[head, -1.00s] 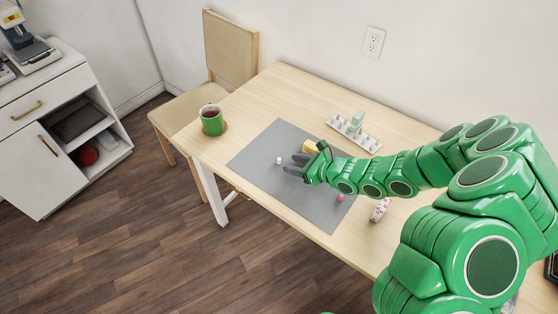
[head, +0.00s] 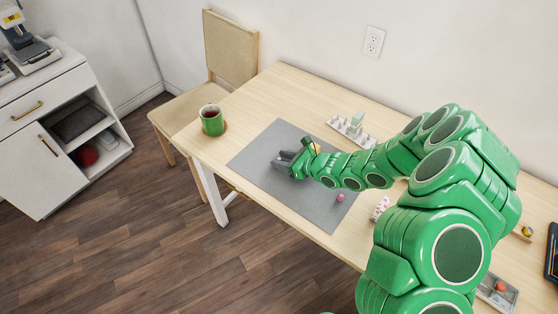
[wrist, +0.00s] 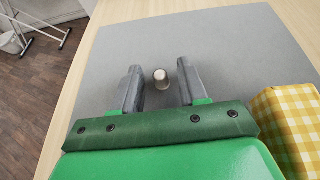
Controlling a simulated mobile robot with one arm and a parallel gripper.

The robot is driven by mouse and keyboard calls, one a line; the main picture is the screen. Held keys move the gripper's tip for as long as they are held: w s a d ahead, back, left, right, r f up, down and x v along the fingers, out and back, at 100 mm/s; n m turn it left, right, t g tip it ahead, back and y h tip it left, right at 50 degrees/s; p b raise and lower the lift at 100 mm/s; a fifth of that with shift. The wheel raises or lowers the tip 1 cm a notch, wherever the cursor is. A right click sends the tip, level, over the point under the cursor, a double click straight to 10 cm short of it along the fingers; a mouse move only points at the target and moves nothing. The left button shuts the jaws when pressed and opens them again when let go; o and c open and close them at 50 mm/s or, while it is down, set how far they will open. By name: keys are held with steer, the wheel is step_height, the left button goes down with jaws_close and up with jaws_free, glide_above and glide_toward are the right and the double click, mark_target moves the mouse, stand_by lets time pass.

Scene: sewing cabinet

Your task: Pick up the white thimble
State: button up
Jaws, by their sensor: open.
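The white thimble (wrist: 161,79) stands on the grey mat (head: 255,163), and in the wrist view it sits between the fingertips of my gripper (wrist: 157,80). The fingers are open, with a gap on each side of the thimble.
A yellow checked object (wrist: 288,125) is close to the right of my gripper. A green mug (head: 212,121) stands at the table's left corner. A pink ball (head: 340,197) lies near the mat's front edge. A spool rack (head: 351,132) stands behind the mat.

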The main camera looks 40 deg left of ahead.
jaws_close()
stand_by(0.4)
